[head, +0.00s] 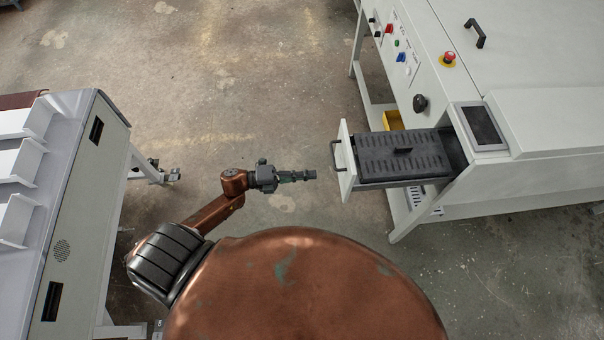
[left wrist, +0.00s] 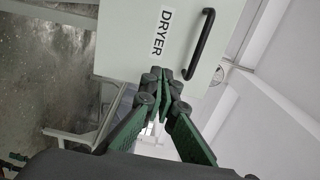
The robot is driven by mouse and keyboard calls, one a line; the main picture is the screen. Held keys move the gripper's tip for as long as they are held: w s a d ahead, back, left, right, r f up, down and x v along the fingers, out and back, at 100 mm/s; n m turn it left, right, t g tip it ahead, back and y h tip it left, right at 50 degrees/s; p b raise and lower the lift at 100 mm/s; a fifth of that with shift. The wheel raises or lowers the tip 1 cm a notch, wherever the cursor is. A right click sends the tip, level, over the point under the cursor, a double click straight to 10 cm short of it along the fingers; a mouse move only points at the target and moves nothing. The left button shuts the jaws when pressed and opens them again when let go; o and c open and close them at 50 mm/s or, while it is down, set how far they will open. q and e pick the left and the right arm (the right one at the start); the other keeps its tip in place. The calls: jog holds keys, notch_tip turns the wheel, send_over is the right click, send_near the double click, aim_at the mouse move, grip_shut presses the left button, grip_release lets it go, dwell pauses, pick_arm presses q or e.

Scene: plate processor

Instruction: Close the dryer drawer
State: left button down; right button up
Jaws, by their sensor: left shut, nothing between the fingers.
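The dryer drawer (head: 346,160) is pulled out of the machine on the right in the head view. It has a pale front, a dark handle (head: 335,155) and a dark slotted tray (head: 398,155) inside. My left gripper (head: 312,175) is shut and empty, a short way left of the drawer front, pointing at it. In the left wrist view the shut fingertips (left wrist: 165,76) appear before the pale front (left wrist: 130,45), beside the black handle (left wrist: 203,42) and the word DRYER. Whether they touch it I cannot tell there. My right gripper is not in view.
The white machine (head: 540,130) has knobs, a red emergency button (head: 448,58) and a small dark screen (head: 481,126). A yellow bin (head: 393,120) shows behind the drawer. Another white unit (head: 85,190) stands at the left. The concrete floor between is clear.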

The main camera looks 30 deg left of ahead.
pick_arm(q)
jog(key=p+x, duration=0.1)
jog(key=x, duration=0.8)
jog(key=shift+w, duration=0.1)
